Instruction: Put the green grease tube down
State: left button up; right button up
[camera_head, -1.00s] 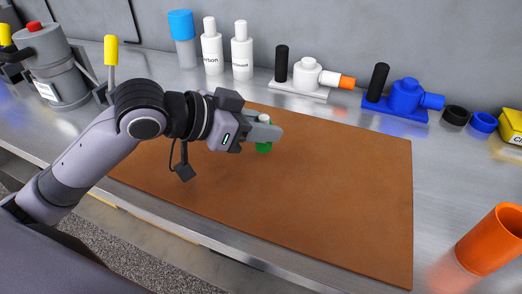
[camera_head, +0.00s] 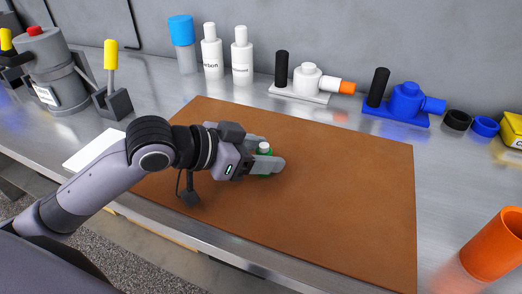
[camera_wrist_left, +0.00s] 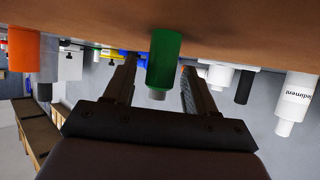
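My right gripper is not in view.
Behind the mat stand white bottles (camera_head: 242,55), a white pump-like part (camera_head: 306,80) and a blue one (camera_head: 404,100). An orange cup (camera_head: 492,245) stands at the right. A white sheet (camera_head: 93,148) lies left of the mat. The mat's right half is clear.

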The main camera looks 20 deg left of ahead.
pick_arm(q)
jog(key=shift+s+a+r, duration=0.1)
jog(key=shift+a+r, duration=0.05)
jog(key=shift+r, duration=0.1)
jog(key=v, duration=0.8)
jog(key=shift+s, duration=0.1)
jog(key=p+v, duration=0.3)
jog(key=p, duration=0.4)
jog(key=shift+a+r, duration=0.1)
jog(key=shift+r, duration=0.15)
jog(key=shift+o, duration=0.2)
jog(key=shift+s, duration=0.1)
jog(key=shift+o, duration=0.2)
